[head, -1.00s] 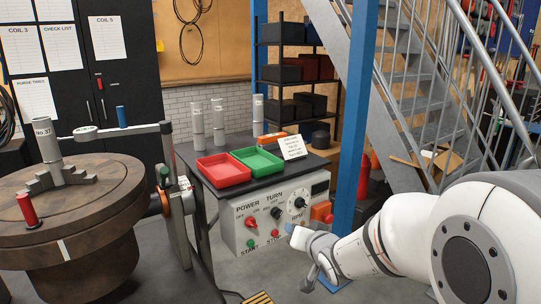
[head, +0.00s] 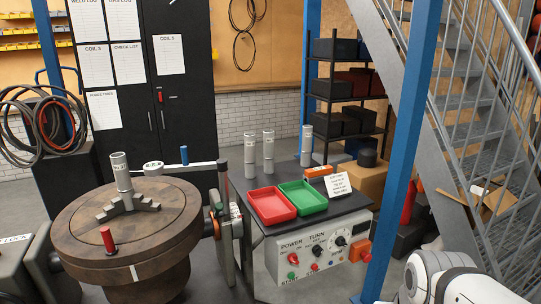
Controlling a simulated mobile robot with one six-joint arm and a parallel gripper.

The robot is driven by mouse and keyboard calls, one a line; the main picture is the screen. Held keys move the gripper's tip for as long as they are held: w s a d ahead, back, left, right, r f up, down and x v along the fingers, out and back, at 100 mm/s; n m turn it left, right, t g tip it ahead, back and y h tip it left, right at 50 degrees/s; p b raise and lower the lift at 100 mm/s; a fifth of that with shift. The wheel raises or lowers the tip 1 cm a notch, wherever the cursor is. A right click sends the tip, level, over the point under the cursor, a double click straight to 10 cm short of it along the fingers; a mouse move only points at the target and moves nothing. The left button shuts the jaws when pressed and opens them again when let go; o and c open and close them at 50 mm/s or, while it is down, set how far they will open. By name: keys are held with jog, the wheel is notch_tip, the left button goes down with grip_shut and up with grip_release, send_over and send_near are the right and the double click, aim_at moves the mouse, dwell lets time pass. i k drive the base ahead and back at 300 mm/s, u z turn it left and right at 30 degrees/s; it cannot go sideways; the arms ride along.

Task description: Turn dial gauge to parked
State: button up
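The dial gauge (head: 153,165) looks like a small pale round head at the left end of a horizontal bar (head: 205,168). No parked mark is readable. Only a white part of my arm shows at the bottom right, far from the gauge. My gripper is out of view.
A bench with a red tray (head: 271,205), a green tray (head: 303,198) and a control panel (head: 322,250) stands right of the gauge post. A red peg (head: 107,240) stands on the round table. A blue column (head: 392,180) and stairs (head: 475,140) are at right.

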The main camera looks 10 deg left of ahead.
aim_at(153, 168)
jog(key=u, duration=1.45)
jog(key=i, duration=1.4)
jog(key=z, duration=0.35)
